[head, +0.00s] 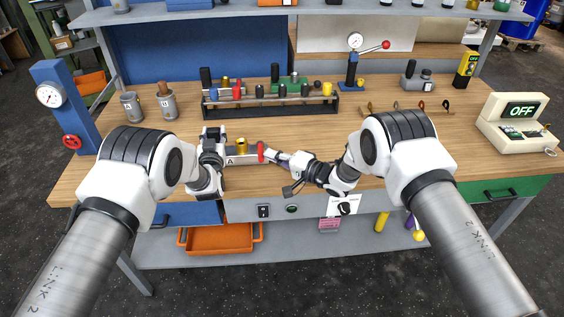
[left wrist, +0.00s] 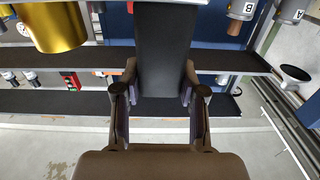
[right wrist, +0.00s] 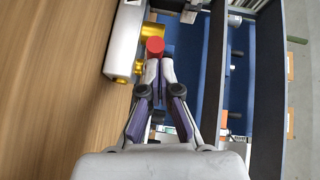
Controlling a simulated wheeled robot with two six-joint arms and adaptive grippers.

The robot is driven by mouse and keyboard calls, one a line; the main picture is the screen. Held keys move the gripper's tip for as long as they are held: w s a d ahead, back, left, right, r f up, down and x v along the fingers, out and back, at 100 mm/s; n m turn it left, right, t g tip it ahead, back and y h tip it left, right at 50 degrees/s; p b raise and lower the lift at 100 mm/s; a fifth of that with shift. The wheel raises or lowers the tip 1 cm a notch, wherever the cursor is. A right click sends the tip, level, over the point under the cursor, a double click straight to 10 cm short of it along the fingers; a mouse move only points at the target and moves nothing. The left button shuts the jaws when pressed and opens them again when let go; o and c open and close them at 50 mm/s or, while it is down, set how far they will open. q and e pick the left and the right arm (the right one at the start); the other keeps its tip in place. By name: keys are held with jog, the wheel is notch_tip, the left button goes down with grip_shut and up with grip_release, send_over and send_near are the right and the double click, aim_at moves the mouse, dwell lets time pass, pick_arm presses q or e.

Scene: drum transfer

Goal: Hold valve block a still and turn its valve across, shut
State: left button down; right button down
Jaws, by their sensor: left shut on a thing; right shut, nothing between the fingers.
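Valve block a (head: 246,160), a pale block marked A, lies near the bench's front edge with a brass cylinder (head: 241,144) on top. The brass cylinder also shows in the left wrist view (left wrist: 55,25). My left gripper (head: 212,137) is shut on the block's dark grip (left wrist: 165,45) at its left end. The valve's red handle (head: 261,152) is at the block's right end and shows end-on in the right wrist view (right wrist: 155,46). My right gripper (right wrist: 160,66) is shut and empty, its tips close to the red handle; whether they touch is unclear.
Behind stands a black rack (head: 270,107) with several coloured pieces. Two grey cups (head: 132,106) stand left, beside a blue gauge post (head: 58,100). A small hook rack (head: 410,113) and an OFF display box (head: 515,120) are at right.

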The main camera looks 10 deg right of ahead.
jog(key=d, duration=0.4)
jog(key=shift+w+r, duration=0.1)
jog(key=shift+r, duration=0.3)
pick_arm(q)
jog(key=c, duration=0.6)
grip_release()
pick_arm(e)
jog(key=s+d, duration=0.2)
jog(key=s, duration=0.7)
jog(key=shift+s+r, duration=0.3)
jog(key=shift+r, duration=0.15)
